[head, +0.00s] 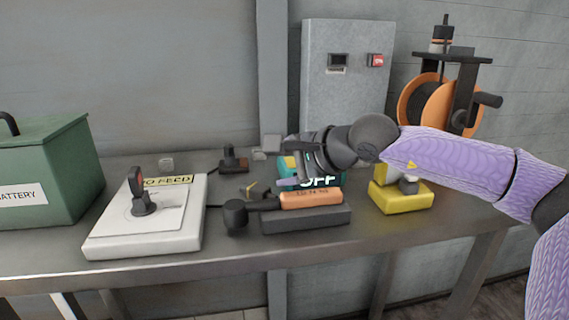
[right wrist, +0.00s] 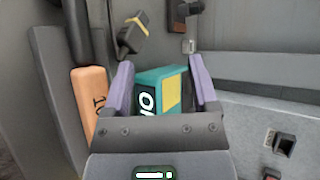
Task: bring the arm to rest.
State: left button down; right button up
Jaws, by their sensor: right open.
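My right arm comes in from the right in a lilac sleeve, and its dark right gripper (head: 289,165) is over the middle of the bench. In the right wrist view the jaws (right wrist: 162,72) are open. A teal block with a yellow panel and white letters (right wrist: 152,92) shows between the lilac fingers, with a gap on the right side. The same teal block (head: 290,165) is partly hidden by the gripper in the head view; I cannot tell if a finger touches it. My left gripper is not in view.
The metal bench (head: 230,238) carries a green battery box (head: 50,165), a white panel with a black lever (head: 110,228), an orange-handled tool (head: 312,199) on a dark block and a yellow block (head: 403,201). An orange reel (head: 418,100) and grey cabinet (head: 345,75) stand behind.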

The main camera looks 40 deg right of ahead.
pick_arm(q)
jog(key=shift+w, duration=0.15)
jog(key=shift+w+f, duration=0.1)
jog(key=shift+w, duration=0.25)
